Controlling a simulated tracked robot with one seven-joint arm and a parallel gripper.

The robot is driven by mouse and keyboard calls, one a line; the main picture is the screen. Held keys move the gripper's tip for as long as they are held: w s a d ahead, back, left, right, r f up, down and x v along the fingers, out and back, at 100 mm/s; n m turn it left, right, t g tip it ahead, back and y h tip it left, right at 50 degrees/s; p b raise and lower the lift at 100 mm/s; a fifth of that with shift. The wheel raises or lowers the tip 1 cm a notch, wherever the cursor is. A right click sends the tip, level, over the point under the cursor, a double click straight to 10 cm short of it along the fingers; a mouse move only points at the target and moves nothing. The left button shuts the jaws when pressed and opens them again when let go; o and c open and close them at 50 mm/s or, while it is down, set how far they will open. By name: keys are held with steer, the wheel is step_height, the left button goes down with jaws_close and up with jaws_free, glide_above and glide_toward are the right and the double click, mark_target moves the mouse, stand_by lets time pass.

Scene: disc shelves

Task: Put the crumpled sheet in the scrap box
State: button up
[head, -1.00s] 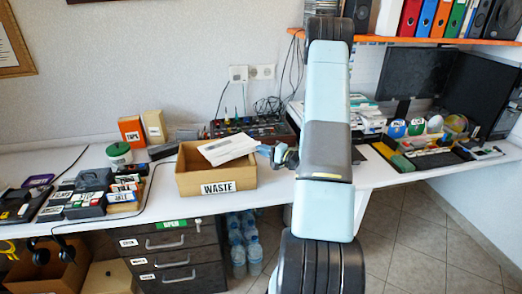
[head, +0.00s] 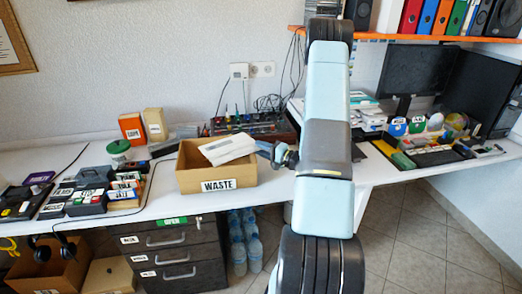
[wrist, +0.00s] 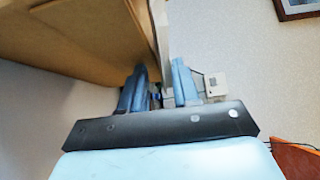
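The white sheet (head: 228,149) lies tilted at the mouth of the cardboard box labelled WASTE (head: 188,182) in the head view. It looks like a flat, slab-like piece. In the wrist view the sheet (wrist: 161,40) shows edge-on as a pale strip between my two blue fingers. My gripper (head: 264,148) is at the box's right rim, beside the sheet's right end. In the wrist view my gripper (wrist: 159,88) has its fingers apart, with a gap between the left finger and the sheet. The box wall (wrist: 90,35) fills the upper left there. The box's inside is mostly hidden.
Orange and tan boxes (head: 131,128) and a green-lidded tub (head: 118,150) stand behind left of the WASTE box. Labelled trays (head: 90,190) lie farther left. A dark device with cables (head: 250,124) is behind. Monitors and discs (head: 397,127) are on the right.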

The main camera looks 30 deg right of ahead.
steer(key=shift+r, duration=0.5)
steer(key=v, duration=1.1)
steer(key=s+a+r+n+g+y, duration=0.2)
steer(key=s+a+r+n+g, duration=0.25)
steer(key=a+r+g, duration=0.4)
steer(key=s+a+r+n+g+y, duration=0.1)
steer(key=s+a+r+n+g, duration=0.3)
steer(key=a+r, duration=0.75)
steer(key=s+a+r+n+t+h, duration=0.2)
steer(key=s+a+r+n+h, duration=0.2)
steer(key=s+r+h, duration=0.7)
steer(key=s+a, duration=0.2)
steer(key=s, duration=0.1)
steer(key=shift+r+h, duration=0.2)
steer(key=shift+h, duration=0.1)
stand_by(0.4)
